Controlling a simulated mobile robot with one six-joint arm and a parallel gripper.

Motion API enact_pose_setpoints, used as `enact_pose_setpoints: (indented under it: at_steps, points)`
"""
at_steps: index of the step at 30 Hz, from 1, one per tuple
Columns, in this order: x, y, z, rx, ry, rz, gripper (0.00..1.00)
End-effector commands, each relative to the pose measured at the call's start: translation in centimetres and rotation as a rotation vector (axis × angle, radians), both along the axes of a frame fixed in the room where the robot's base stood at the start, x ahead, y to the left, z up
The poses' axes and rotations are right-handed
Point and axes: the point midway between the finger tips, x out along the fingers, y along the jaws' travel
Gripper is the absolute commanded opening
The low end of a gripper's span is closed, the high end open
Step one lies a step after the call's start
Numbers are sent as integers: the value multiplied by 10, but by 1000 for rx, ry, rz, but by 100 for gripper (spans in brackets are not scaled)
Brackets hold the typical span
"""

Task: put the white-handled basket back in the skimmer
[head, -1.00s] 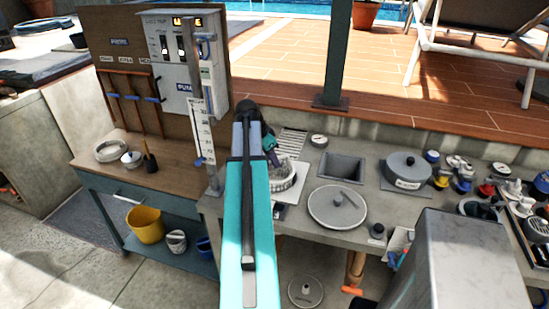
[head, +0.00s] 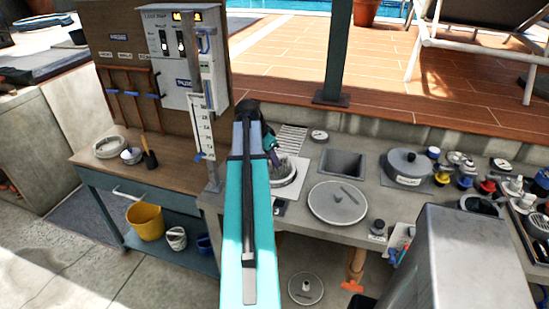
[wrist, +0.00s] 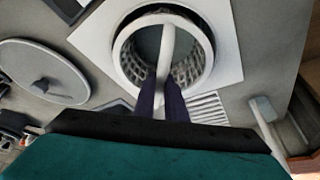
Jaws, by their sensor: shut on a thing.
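The white-handled basket shows in the wrist view, with its pale arched handle (wrist: 167,45) upright and its mesh wall (wrist: 187,73) inside the skimmer's round opening. The skimmer (wrist: 228,35) is a white square plate with a raised ring; it also shows in the head view (head: 293,190), partly behind my arm. My gripper (wrist: 163,92) is shut on the handle, fingers pointing down into the opening. In the head view my gripper (head: 272,158) is just above the ring, and the basket is mostly hidden. I cannot tell whether the basket rests on the bottom.
A round grey lid (head: 325,207) lies right of the skimmer. A square basin (head: 343,164), a lidded pot (head: 408,162) and several small fittings stand further right. A slotted grille (head: 292,138) and a gauge (head: 319,135) are behind. A control board and upright scale (head: 203,130) stand left.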

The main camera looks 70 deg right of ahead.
Motion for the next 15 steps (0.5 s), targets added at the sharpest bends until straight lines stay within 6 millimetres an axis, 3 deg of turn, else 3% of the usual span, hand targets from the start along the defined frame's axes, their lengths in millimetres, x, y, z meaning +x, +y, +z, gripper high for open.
enact_pose_setpoints:
  at_steps: [15]
  points:
    - [0,0,-9,0,0,0,0]
